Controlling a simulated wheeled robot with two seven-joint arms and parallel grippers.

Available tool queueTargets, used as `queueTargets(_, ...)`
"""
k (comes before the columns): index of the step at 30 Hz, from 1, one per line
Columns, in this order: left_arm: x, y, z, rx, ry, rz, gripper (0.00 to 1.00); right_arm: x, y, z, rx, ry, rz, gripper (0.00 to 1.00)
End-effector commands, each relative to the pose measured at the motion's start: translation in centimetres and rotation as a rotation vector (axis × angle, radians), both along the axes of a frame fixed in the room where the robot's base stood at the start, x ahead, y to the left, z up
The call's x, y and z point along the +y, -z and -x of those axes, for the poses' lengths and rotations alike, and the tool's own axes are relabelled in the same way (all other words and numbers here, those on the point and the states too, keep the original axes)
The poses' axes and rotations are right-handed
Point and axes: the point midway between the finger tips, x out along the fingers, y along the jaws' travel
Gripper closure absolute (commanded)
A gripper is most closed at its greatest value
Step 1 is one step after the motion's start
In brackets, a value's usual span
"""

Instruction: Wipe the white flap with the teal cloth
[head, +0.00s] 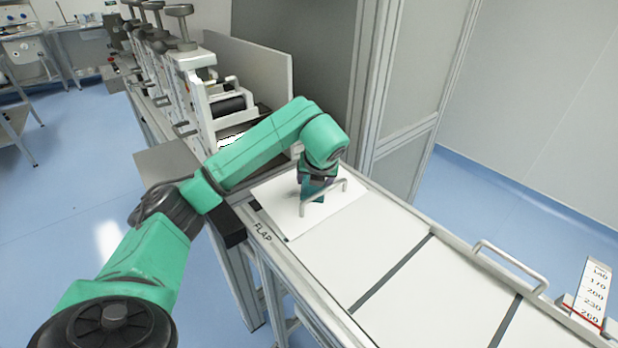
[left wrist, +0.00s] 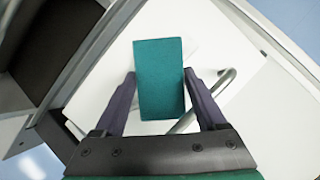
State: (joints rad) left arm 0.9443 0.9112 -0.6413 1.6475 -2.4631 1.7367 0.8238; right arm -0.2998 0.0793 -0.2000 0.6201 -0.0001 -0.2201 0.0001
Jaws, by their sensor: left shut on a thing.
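My left gripper (head: 312,190) is over the flap, close to the handle. In the left wrist view my left gripper (left wrist: 160,95) is shut on the teal cloth (left wrist: 160,75), a folded rectangular pad between its two fingers. The cloth is over the white flap (left wrist: 205,30); whether it touches is hard to tell. In the head view the cloth (head: 318,196) is mostly hidden by the gripper. My right gripper is out of view.
More white panels (head: 390,250) extend to the right, with a second bar handle (head: 510,262) and a numbered scale (head: 592,290). Machine rollers and clamps (head: 215,95) stand at the back left. A grey cabinet (head: 410,110) stands behind. Blue floor (head: 80,200) is open at left.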

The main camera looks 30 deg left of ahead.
Motion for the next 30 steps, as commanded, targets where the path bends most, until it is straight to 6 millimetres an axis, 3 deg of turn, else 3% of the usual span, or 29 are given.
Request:
queueTargets(1,-1.5,1.2,0.6,0.034,0.035,0.017,0.71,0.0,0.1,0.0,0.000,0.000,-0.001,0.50)
queueTargets(12,-2.3,0.9,-1.8,0.027,0.041,0.017,0.71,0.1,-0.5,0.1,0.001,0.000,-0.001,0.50)
queueTargets(30,2.8,-0.2,-3.2,0.023,0.027,0.014,0.71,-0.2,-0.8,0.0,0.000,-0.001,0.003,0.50)
